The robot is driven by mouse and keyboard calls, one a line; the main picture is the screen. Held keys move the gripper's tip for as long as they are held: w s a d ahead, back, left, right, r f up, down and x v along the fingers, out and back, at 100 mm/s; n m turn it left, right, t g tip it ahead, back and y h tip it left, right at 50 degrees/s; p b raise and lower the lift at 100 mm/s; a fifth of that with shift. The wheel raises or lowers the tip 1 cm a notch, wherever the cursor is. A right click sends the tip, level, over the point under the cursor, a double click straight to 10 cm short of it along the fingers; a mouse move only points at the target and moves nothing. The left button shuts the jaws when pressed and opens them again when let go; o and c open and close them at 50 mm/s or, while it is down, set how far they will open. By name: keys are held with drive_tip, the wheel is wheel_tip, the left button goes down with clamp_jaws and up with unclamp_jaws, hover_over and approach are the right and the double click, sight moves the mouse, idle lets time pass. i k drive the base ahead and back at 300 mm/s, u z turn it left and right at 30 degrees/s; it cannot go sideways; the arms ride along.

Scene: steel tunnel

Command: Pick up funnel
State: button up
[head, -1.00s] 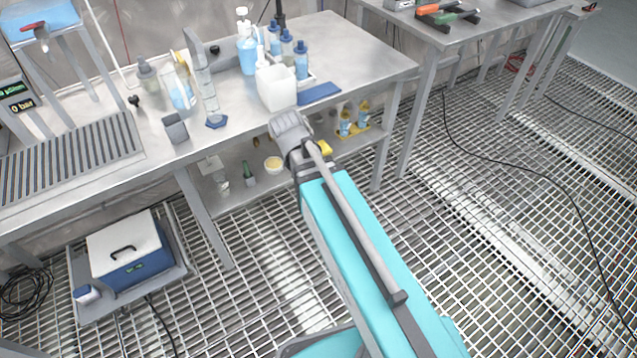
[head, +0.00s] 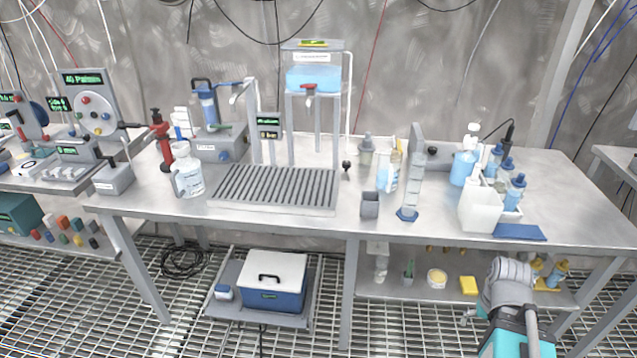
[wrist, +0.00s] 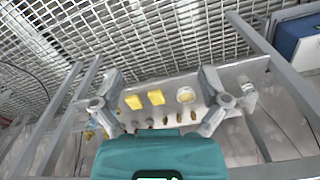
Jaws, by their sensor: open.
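I cannot pick out a funnel with certainty in either view. A pale, clear-looking item (head: 381,264) on the lower shelf (head: 425,292) is too small to tell; a similar pale shape (wrist: 246,96) is at the shelf's right end in the wrist view. My gripper (wrist: 160,85) is open and empty in the wrist view, its two fingers spread and pointing toward the lower shelf. In the head view my arm shows at the lower right, in front of the bench; the fingers are hidden there.
The steel bench (head: 335,222) holds a drain rack (head: 275,187), a white bin (head: 480,211), a measuring cylinder (head: 412,180) and several bottles. The lower shelf holds a round dish (head: 437,277) and a yellow block (head: 468,286). A blue-white cooler box (head: 273,282) stands below. Bench legs flank the shelf.

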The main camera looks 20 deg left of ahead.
sight(181, 149)
drive_tip(key=u, duration=1.85)
